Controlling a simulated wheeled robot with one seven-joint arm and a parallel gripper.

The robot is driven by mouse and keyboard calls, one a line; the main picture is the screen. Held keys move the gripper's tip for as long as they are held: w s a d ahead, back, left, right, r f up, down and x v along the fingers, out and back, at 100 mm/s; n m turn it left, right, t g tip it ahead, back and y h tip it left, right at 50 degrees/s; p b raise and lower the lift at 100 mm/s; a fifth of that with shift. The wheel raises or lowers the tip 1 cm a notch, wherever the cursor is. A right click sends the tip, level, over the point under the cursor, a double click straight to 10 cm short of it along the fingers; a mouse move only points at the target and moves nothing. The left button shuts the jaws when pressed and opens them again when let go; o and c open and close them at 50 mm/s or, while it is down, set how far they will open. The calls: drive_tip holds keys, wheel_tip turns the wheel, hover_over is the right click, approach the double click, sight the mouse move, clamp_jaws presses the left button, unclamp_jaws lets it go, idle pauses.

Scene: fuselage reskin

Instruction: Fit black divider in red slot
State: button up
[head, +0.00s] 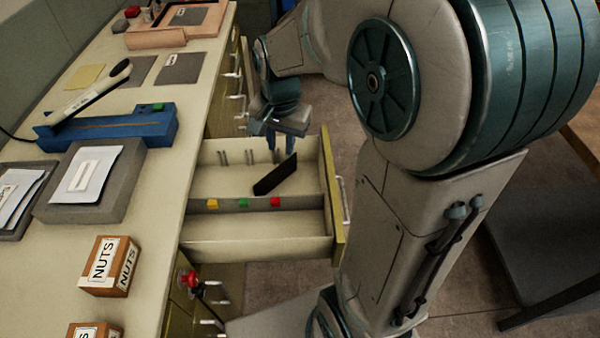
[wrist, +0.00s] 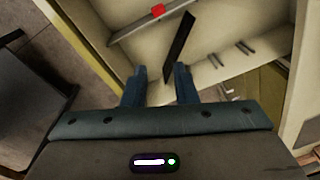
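The black divider (head: 275,175) is a thin dark plate, tilted, inside the open drawer (head: 210,242); I cannot tell what supports it. In the wrist view the divider (wrist: 180,47) runs up from between the fingertips toward the red marker (wrist: 158,10). The red marker (head: 275,202) sits on the drawer's cross wall, right of the green marker (head: 243,203) and yellow marker (head: 212,203). My gripper (head: 274,148) points down at the drawer's far wall. In the wrist view my gripper (wrist: 160,85) has its fingers apart, with gaps beside the divider's near end.
Paired ridges (head: 250,157) line the drawer's far wall. The worktop (head: 150,215) at left holds a blue tool stand (head: 125,124), a grey block with paper (head: 85,185) and a NUTS box (head: 108,266). The drawer's front compartment is empty.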

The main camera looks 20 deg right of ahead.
drive_tip(key=s+r+n+t, duration=0.1)
drive_tip(key=s+r+n, duration=0.1)
drive_tip(key=s+n, duration=0.5)
drive_tip(key=s, duration=0.6)
drive_tip(key=shift+n+t, duration=0.3)
drive_tip(key=shift+w+d, duration=0.1)
